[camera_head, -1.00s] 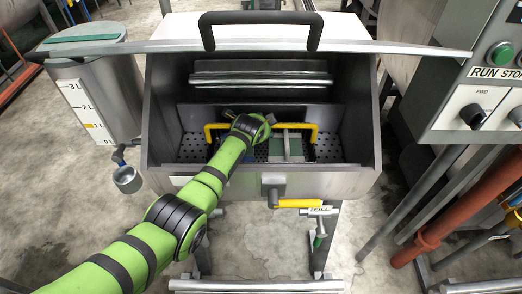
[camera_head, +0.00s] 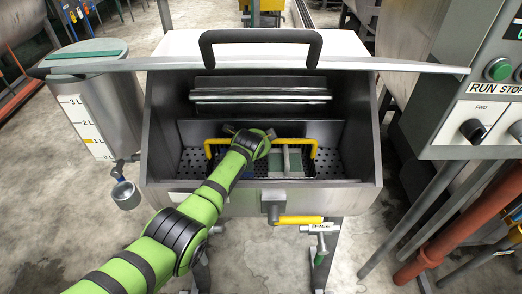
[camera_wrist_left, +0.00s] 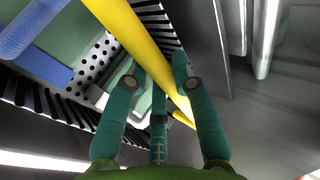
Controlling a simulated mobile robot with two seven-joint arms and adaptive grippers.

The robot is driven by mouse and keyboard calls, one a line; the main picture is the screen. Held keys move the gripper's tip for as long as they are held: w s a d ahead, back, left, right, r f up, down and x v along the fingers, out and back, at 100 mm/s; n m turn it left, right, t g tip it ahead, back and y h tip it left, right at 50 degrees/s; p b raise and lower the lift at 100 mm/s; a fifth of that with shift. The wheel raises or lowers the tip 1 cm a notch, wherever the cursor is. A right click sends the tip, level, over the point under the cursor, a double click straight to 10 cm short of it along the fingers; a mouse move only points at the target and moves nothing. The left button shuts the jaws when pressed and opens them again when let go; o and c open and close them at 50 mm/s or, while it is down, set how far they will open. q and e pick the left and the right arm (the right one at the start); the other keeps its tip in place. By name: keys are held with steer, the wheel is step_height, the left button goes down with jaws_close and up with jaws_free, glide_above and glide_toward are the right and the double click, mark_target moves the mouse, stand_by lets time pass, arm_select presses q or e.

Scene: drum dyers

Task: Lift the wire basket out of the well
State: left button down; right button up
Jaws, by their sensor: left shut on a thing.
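The wire basket is dark, with a yellow handle (camera_head: 308,141). It sits inside the steel well (camera_head: 360,150), its lower part mostly hidden by the front wall and my arm. The basket's dark slotted side shows in the wrist view (camera_wrist_left: 88,113). My left gripper (camera_wrist_left: 158,72) is shut on the yellow handle, which runs between its teal fingers. In the head view my green left arm reaches over the front wall and hides the fingers. A grey-green block (camera_head: 286,160) and a blue piece (camera_wrist_left: 40,63) lie in the basket. My right gripper is not in view.
The lid's dark handle (camera_head: 262,38) stands above the well. A yellow-handled valve (camera_head: 300,220) projects from the front wall. A measuring tank (camera_head: 100,110) stands left with a small metal cup (camera_head: 126,194). A control panel (camera_head: 480,110) and red pipe (camera_head: 455,225) stand right.

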arm_select(q)
step_height(320, 180, up, 10)
steer(key=shift+w+f, duration=0.15)
steer(key=shift+r+p, duration=0.4)
steer(key=shift+r, duration=0.1)
steer(key=shift+r+p, duration=0.6)
steer(key=shift+p, duration=0.15)
